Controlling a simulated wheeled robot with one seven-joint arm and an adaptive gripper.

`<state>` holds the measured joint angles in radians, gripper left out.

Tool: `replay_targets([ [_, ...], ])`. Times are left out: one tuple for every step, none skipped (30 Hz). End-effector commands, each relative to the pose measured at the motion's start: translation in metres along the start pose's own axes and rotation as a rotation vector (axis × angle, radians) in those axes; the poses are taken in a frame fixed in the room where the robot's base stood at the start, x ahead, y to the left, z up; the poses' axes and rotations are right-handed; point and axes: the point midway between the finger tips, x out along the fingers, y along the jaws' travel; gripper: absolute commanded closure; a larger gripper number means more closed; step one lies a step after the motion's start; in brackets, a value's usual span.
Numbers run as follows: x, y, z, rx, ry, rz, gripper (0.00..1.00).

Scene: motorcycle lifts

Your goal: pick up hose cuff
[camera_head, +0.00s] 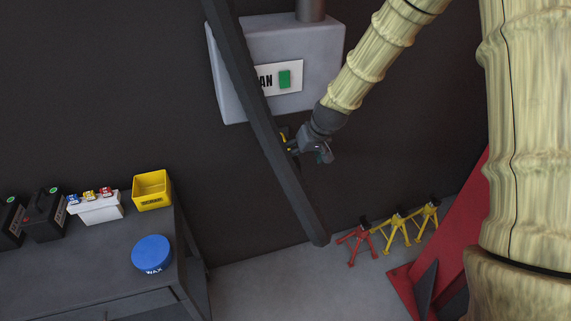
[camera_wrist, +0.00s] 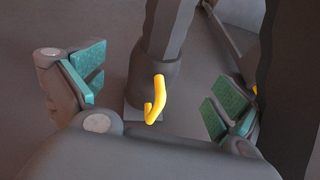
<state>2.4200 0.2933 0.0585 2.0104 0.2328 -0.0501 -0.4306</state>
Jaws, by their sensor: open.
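In the wrist view, a dark grey cuff (camera_wrist: 148,78), which looks like the hose cuff, sits at the end of a grey tube (camera_wrist: 168,28). A yellow hook (camera_wrist: 155,100) shows in front of it. The cuff cannot be made out there.
The dark beam (camera_head: 265,125) crosses close in front of my gripper. A workbench (camera_head: 80,275) with a yellow bin (camera_head: 152,204) and blue wax tin (camera_head: 152,250) stands left. Jack stands (camera_head: 392,235) are below right.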

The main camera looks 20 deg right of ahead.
Motion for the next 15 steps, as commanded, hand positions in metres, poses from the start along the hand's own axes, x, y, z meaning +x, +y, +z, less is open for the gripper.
replay_targets([
  [0.004, 0.000, 0.001, 0.001, -0.003, -0.001, 0.00],
  [0.007, 0.000, 0.001, 0.001, -0.004, -0.001, 0.00],
  [0.012, 0.000, 0.001, 0.001, -0.004, 0.000, 0.00],
  [0.015, 0.000, 0.001, 0.001, -0.004, 0.000, 0.00],
  [0.019, 0.000, 0.002, 0.001, -0.005, 0.000, 0.00],
  [0.024, 0.000, 0.001, 0.000, -0.004, 0.000, 0.00],
  [0.027, 0.000, 0.001, 0.000, -0.003, 0.000, 0.00],
  [0.030, 0.000, 0.001, 0.000, -0.003, 0.000, 0.00],
  [0.035, 0.000, 0.001, -0.001, -0.004, 0.000, 0.00],
  [0.038, 0.000, 0.001, -0.001, -0.004, 0.000, 0.00],
  [0.041, 0.000, 0.001, -0.001, -0.003, 0.000, 0.00],
  [0.044, 0.000, 0.001, -0.001, -0.003, 0.000, 0.00],
  [0.046, 0.000, 0.001, 0.000, -0.003, 0.000, 0.00],
  [0.048, 0.000, 0.001, 0.000, -0.003, 0.000, 0.00],
  [0.050, 0.000, 0.001, 0.000, -0.003, 0.000, 0.00],
])
